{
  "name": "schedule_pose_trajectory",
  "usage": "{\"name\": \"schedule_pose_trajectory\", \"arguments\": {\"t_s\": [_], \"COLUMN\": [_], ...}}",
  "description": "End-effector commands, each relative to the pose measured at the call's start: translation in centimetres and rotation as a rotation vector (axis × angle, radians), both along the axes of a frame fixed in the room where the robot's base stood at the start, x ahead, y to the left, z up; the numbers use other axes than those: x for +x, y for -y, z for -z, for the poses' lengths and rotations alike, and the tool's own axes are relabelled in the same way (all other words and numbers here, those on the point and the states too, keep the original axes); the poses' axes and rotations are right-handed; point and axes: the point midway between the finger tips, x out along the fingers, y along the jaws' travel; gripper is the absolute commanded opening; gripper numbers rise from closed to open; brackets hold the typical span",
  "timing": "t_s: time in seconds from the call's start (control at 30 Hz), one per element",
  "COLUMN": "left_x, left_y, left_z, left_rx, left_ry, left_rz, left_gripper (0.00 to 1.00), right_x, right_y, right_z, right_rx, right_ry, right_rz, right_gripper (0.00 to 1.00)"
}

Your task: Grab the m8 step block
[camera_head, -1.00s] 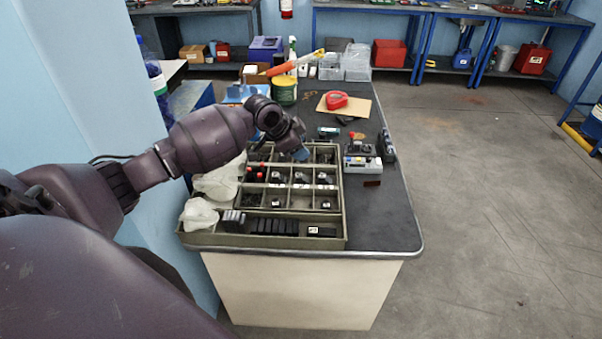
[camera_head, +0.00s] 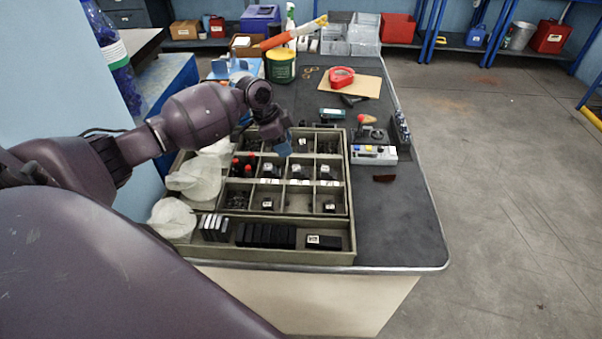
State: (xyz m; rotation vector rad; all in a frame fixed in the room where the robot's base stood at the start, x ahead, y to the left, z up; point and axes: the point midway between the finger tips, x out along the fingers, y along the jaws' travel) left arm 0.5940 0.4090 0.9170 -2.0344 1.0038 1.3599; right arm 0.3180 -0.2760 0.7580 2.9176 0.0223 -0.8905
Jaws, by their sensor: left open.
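A compartmented olive tray (camera_head: 270,257) lies on the bench. Small dark parts, some with white labels, sit in its compartments. A labelled black block (camera_head: 323,242) lies at the right of the long front compartment, beside a row of black blocks (camera_head: 265,235) and some grey-edged blocks (camera_head: 215,227). Single small labelled blocks (camera_head: 267,204) (camera_head: 329,207) sit in the row behind. The labels are too small to read, so I cannot tell which is the m8 step block. My left gripper (camera_head: 284,148) is open, above the tray's back rows, and hides part of them. My right gripper is out of view.
Crumpled clear bags (camera_head: 195,180) lie along the tray's left side. A grey device with coloured buttons (camera_head: 374,155) stands to its right, near a small dark red piece (camera_head: 384,178). A red tape dispenser (camera_head: 341,76) lies behind. The bench's front right (camera_head: 400,235) is clear.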

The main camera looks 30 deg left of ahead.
Motion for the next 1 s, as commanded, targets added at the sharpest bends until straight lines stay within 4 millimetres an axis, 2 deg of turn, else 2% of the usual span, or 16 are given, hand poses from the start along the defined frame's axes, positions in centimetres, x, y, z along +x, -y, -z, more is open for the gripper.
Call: {"name": "schedule_pose_trajectory", "arguments": {"t_s": [0.17, 0.43, 0.63, 0.8, 1.0], "left_x": [0.3, 1.2, 1.6, 2.3, 2.7], "left_y": [0.4, 1.5, 1.9, 2.4, 3.0], "left_z": [1.3, 4.7, 6.2, 8.5, 10.0], "left_rx": [-0.001, -0.002, -0.001, -0.001, -0.001], "left_ry": [-0.002, 0.0, -0.002, -0.003, -0.001], "left_rz": [0.0, -0.001, 0.0, -0.001, -0.001], "left_gripper": [0.47, 0.47, 0.47, 0.47, 0.47], "right_x": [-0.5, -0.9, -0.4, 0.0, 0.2], "right_y": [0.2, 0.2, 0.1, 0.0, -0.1], "right_z": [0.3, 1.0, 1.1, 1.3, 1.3], "right_rx": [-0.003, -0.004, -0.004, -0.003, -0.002], "right_ry": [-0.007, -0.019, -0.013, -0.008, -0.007], "right_rz": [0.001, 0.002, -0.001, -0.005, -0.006], "right_gripper": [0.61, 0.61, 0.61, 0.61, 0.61]}}
